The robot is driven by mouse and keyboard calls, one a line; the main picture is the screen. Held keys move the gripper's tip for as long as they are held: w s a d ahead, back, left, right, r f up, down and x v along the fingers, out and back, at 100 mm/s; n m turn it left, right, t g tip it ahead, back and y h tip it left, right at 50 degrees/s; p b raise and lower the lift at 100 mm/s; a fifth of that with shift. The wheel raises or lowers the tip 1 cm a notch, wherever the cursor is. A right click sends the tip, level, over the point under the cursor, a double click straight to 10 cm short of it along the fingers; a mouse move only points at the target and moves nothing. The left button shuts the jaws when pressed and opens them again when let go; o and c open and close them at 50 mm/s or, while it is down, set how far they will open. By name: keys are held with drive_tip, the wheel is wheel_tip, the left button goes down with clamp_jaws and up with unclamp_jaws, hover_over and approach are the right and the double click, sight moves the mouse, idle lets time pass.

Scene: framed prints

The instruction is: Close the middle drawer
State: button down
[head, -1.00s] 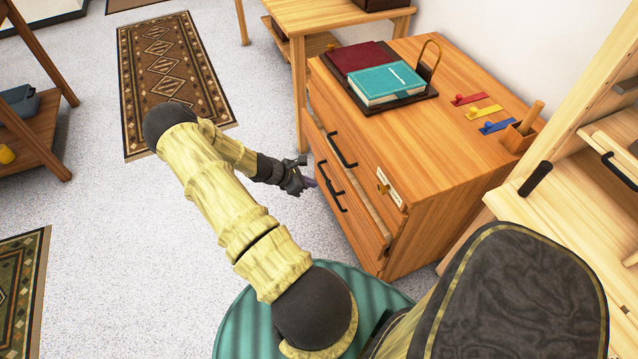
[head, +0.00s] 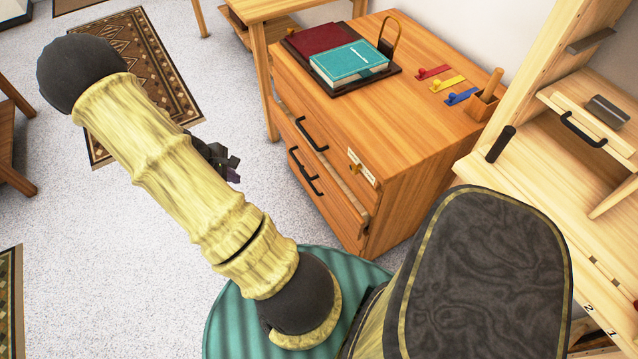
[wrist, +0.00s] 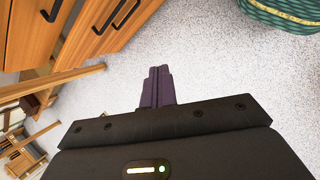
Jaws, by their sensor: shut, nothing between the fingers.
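The wooden drawer cabinet (head: 420,150) stands right of centre in the head view. Its top drawer front (head: 335,160) bears a black handle, a label and a brass lock. Below it, the middle drawer (head: 350,204) shows a pale upper edge and seems to stick out slightly. Black handles (head: 304,172) show close together lower on the front. My gripper (head: 233,177) is left of the cabinet, apart from it and partly behind my arm. In the wrist view its purple fingers (wrist: 158,87) are shut and empty over the floor, with drawer fronts (wrist: 90,30) at upper left.
Books (head: 348,64) on a dark tray, coloured hooks and a pen holder (head: 478,105) sit on the cabinet top. A pale wooden desk unit (head: 545,150) stands at right. Speckled floor (head: 150,220) is open to the left, with a patterned rug (head: 145,70).

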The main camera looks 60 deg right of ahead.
drive_tip(key=s+a+r+m+t+y, duration=0.2)
drive_tip(key=a+r+m, duration=0.1)
drive_tip(key=a+r, duration=0.6)
drive_tip(key=s+a+r+m+t+y, duration=0.2)
drive_tip(key=a+r, duration=0.7)
drive_tip(key=a, duration=0.5)
drive_tip(key=shift+s+m+t+y, duration=0.3)
drive_tip(key=shift+s+m+t, duration=0.1)
drive_tip(key=shift+s, duration=0.45)
